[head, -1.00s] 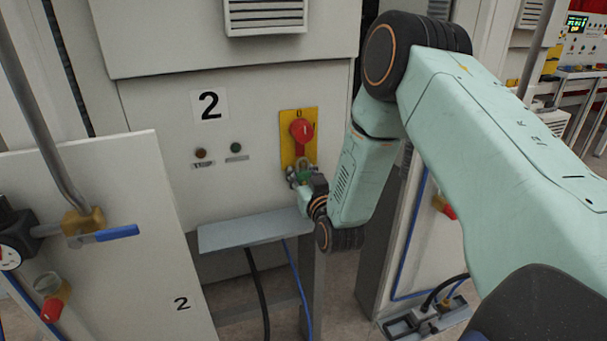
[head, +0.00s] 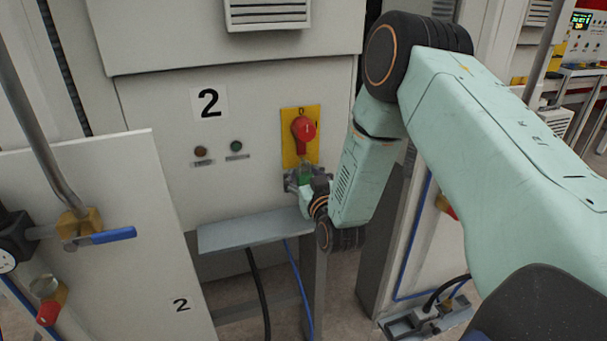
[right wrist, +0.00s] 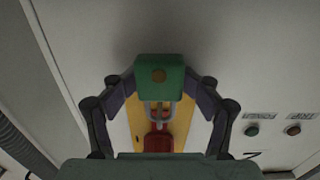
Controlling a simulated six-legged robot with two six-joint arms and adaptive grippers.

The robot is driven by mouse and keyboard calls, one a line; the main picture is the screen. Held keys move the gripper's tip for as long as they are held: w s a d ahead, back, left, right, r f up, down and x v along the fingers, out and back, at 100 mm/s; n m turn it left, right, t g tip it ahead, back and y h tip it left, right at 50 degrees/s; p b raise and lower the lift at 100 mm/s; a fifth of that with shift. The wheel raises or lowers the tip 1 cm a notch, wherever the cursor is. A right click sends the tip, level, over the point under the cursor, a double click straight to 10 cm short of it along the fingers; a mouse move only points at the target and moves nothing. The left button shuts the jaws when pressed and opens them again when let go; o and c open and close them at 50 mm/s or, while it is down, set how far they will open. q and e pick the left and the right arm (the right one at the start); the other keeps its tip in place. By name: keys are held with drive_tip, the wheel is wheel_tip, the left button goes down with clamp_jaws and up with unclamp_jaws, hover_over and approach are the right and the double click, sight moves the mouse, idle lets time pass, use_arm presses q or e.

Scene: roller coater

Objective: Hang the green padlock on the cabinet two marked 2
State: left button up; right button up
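The green padlock (head: 305,174) is at the lower end of the yellow plate (head: 289,148) on the cabinet marked 2 (head: 150,155). A red rotary handle (head: 303,129) sits on that plate. My right gripper (head: 306,181) is at the padlock. In the right wrist view, the padlock body (right wrist: 160,72) is between the two fingers of my right gripper (right wrist: 160,82), which meet its sides. Its grey shackle (right wrist: 158,110) points toward the red handle (right wrist: 158,142). I cannot tell whether the shackle passes through a hole. My left gripper is not in view.
A grey shelf (head: 250,231) juts out below the plate. Two small indicator buttons (head: 218,149) are left of the plate. At the left stand a white panel (head: 120,220) and a valve with a blue lever (head: 112,235). Cables hang below the shelf.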

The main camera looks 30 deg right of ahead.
drive_tip(key=shift+s+a+r, duration=0.1)
drive_tip(key=shift+s+a, duration=0.1)
drive_tip(key=shift+s, duration=0.35)
drive_tip(key=v, duration=1.1)
drive_tip(key=shift+s, duration=0.1)
